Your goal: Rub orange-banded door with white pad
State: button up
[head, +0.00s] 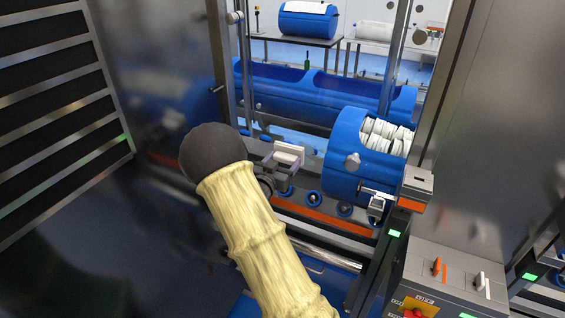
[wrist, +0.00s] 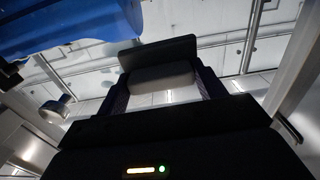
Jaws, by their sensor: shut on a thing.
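My gripper (head: 281,166) is shut on the white pad (head: 289,151), held up in front of the glazed opening. In the wrist view the pad (wrist: 160,76) looks grey and sits between the two fingers (wrist: 162,92), with a dark plate beyond it. An orange band (head: 322,222) runs along the lower edge of the opening, below and right of my gripper. It seems to belong to the door, whose pane is hard to make out. The pad appears apart from the band; whether it touches the pane I cannot tell. My sleeved forearm hides part of the lower left.
A blue tub (head: 343,150) with white contents stands just right of my gripper; another long blue tub (head: 305,92) lies behind. Steel posts flank the opening. A control box (head: 450,275) with levers is at lower right, and a louvred panel (head: 60,100) at left.

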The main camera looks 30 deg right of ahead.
jog(key=shift+w+d, duration=0.45)
jog(key=shift+d, duration=0.15)
dwell(0.4)
jog(key=shift+s+d, duration=0.1)
jog(key=shift+s+d+b, duration=0.45)
jog(key=shift+s+d, duration=0.05)
jog(key=shift+s, duration=0.2)
jog(key=shift+s+d+b, duration=0.45)
jog(key=shift+s+d, duration=0.05)
jog(key=shift+s, duration=0.2)
jog(key=shift+s+d+b, duration=0.8)
jog(key=shift+s+d, duration=0.45)
jog(key=shift+s, duration=0.2)
jog(key=shift+s+d+b, duration=0.45)
jog(key=shift+s+d, duration=0.1)
jog(key=shift+s, duration=0.2)
jog(key=shift+s+d+b, duration=0.45)
jog(key=shift+s+d, duration=0.1)
jog(key=shift+s, duration=0.2)
jog(key=shift+w, duration=0.1)
